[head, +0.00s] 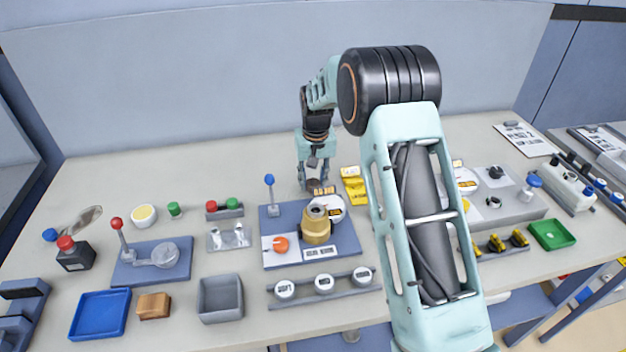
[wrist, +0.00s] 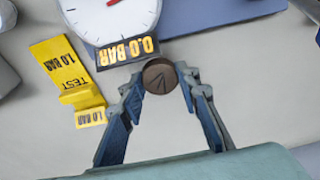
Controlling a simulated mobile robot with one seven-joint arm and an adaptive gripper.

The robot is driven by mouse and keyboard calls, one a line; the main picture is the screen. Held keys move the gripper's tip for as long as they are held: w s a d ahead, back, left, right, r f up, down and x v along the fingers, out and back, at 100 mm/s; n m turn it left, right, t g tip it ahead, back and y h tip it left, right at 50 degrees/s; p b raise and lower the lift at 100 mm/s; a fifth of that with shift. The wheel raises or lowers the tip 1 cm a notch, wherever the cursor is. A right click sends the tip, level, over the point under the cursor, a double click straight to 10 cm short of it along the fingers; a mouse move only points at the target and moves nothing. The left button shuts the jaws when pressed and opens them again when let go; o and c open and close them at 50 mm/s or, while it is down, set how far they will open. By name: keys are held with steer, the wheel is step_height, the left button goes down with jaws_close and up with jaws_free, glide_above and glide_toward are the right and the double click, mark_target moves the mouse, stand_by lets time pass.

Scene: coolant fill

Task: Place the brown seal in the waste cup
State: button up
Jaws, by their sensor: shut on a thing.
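The brown seal (wrist: 159,75) is a small round disc with dark marks on its face, held between the two fingertips of my gripper (wrist: 163,80) in the wrist view. In the head view my gripper (head: 314,180) points down at the back of the table, behind the blue plate with the brass fitting. The seal shows there only as a small brown patch (head: 314,186) at the fingertips. I cannot tell surely which vessel is the waste cup. A grey open-topped square container (head: 220,298) stands at the front, and a round cup with a yellow inside (head: 143,215) stands at the left.
A pressure gauge (wrist: 113,14) reading 0.0 BAR and a yellow TEST tag (wrist: 66,68) lie close to the fingertips. The blue plate (head: 345,243) carries a brass fitting (head: 316,225) and a blue-knobbed lever (head: 271,192). A blue tray (head: 100,314) is front left.

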steer(key=shift+f, duration=0.25)
steer(key=o, duration=1.1)
steer(key=shift+o, duration=0.2)
steer(key=shift+r, duration=0.1)
steer(key=shift+r, duration=0.1)
